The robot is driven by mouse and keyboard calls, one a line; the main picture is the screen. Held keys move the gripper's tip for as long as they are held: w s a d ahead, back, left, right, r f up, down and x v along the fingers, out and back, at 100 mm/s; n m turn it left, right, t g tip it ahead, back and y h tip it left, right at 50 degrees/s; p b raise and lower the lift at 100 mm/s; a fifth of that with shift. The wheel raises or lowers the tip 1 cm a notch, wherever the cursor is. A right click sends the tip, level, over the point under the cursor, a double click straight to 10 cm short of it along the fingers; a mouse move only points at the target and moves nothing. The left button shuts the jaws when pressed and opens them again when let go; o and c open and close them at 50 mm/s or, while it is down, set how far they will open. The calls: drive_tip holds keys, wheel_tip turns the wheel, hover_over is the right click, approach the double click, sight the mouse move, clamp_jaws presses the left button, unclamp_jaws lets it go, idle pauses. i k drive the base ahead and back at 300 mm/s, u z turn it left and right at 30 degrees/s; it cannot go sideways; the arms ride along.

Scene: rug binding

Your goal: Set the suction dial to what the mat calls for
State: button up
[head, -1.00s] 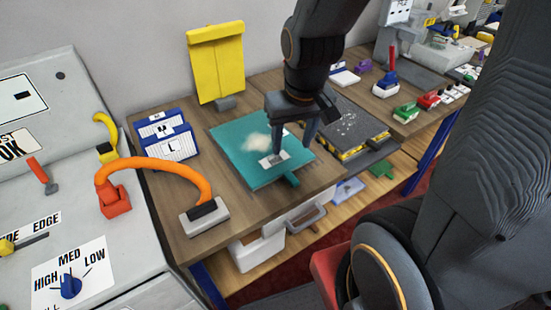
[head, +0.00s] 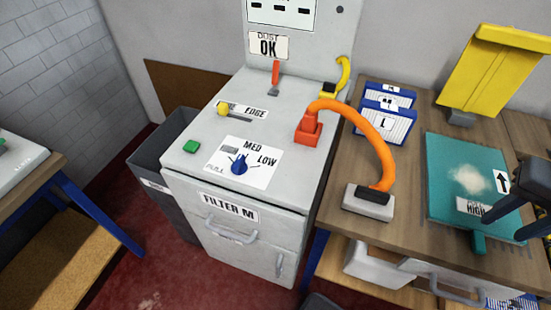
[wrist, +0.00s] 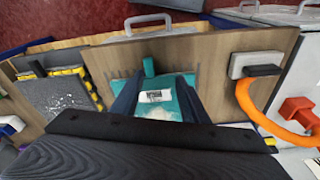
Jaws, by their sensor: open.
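The blue suction dial (head: 239,167) sits on a white plate on the grey machine's sloped top. MED and LOW are readable around it; the mark at its left is unclear, and I cannot tell where the pointer aims. The teal mat (head: 447,190) lies on the wooden bench at right, with a pale dust patch and a white label (head: 472,208) that appears to read HIGH. My gripper (head: 503,228) is open and empty at the right edge, over the mat and far from the dial. In the wrist view the mat's label (wrist: 155,97) shows between the fingers.
An orange hose (head: 352,112) arches from the machine to a grey nozzle (head: 368,203) on the bench. A yellow-knobbed slider (head: 223,108), a red lever (head: 275,75) and a green button (head: 191,146) share the panel. Blue-and-white boxes (head: 387,120) stand behind the hose. Space above the dial is clear.

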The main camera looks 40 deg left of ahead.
sight(239, 166)
drive_tip(key=k, duration=1)
drive_tip(key=u, duration=1.15)
drive_tip(key=i, duration=0.95)
drive_tip(key=u, duration=0.55)
